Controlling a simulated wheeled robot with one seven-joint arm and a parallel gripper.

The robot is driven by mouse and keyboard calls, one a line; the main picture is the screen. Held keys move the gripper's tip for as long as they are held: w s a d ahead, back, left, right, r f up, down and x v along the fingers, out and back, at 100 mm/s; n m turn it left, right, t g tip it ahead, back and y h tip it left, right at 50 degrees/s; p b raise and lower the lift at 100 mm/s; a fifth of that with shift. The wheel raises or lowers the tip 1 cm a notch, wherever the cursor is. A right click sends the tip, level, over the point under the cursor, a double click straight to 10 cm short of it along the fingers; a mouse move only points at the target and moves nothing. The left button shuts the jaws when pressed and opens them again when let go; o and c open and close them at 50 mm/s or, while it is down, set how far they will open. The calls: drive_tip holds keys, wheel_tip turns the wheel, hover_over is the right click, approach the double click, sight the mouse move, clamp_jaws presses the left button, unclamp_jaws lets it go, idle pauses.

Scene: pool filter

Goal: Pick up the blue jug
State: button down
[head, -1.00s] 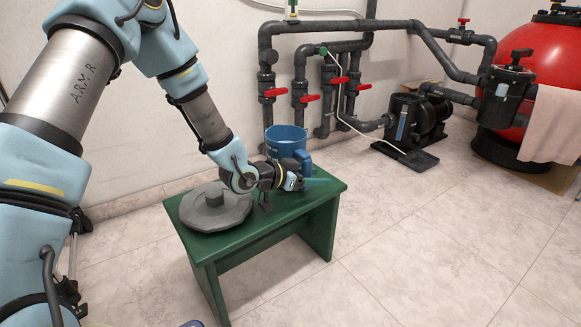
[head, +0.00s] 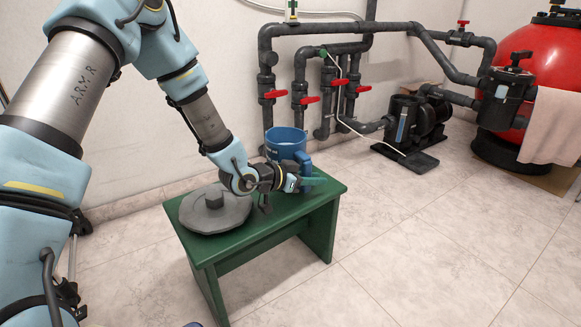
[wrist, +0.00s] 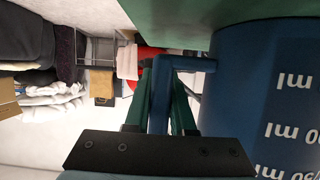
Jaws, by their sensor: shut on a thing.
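The blue jug (head: 286,142) stands upright on the green bench (head: 262,232), toward its back right. Its handle faces the front right of the head view, partly hidden by my gripper. In the wrist view the jug (wrist: 262,95) fills the right side, with white volume marks, and its handle (wrist: 160,92) runs between the two green fingers. My gripper (head: 310,181) is shut on the jug handle; it also shows in the wrist view (wrist: 172,98). I cannot tell whether the jug's base is clear of the bench.
A grey round lid (head: 215,210) lies on the bench, left of the jug under my arm. Behind stand grey pipes with red valves (head: 310,100), a black pump (head: 415,125) and a red filter tank (head: 545,75). The floor to the right is clear.

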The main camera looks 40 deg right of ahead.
drive_tip(key=shift+r, duration=0.15)
idle(0.7)
wheel_tip(320, 180, up, 10)
drive_tip(key=p, duration=0.4)
